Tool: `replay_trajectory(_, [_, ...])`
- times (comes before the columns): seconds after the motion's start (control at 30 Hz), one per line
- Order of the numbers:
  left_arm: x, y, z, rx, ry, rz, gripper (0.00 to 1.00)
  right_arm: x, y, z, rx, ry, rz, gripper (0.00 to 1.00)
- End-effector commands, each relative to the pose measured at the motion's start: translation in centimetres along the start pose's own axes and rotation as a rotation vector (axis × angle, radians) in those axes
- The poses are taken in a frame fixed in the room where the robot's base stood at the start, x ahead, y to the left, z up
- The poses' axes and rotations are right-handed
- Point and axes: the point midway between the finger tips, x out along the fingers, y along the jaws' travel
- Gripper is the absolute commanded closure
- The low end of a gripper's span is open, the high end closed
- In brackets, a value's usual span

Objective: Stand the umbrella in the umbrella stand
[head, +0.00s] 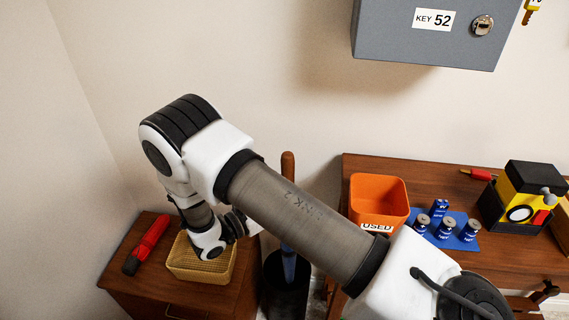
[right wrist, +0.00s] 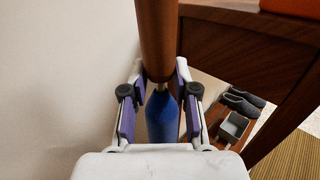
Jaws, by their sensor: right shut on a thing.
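The umbrella has a brown handle (head: 288,166) and a blue folded body (head: 288,262). In the head view it is upright, its lower part inside the dark umbrella stand (head: 272,290) on the floor between the two cabinets. My forearm covers its middle. In the right wrist view, the fingers of my right gripper (right wrist: 160,78) are shut on the umbrella where the brown handle (right wrist: 157,35) meets the blue body (right wrist: 162,118). I cannot tell whether the umbrella's tip touches the stand's bottom. My left gripper is not in view.
A yellow basket (head: 190,272) and a red torch (head: 150,240) lie on the left cabinet. A grey key box (head: 390,25) hangs above. Dark shoes (right wrist: 240,100) show low at right.

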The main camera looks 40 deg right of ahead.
Motion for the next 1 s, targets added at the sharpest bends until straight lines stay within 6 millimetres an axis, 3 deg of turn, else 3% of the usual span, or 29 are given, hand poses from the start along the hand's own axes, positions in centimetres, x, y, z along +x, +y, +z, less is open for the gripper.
replay_trajectory(0.5, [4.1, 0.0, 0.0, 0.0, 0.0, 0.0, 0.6, -0.1, 0.0, -5.2, 0.0, -0.001, 0.0, 1.0])
replay_trajectory(1.0, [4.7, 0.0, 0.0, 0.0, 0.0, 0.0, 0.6, -0.2, 0.0, -6.0, 0.001, -0.001, 0.0, 1.0])
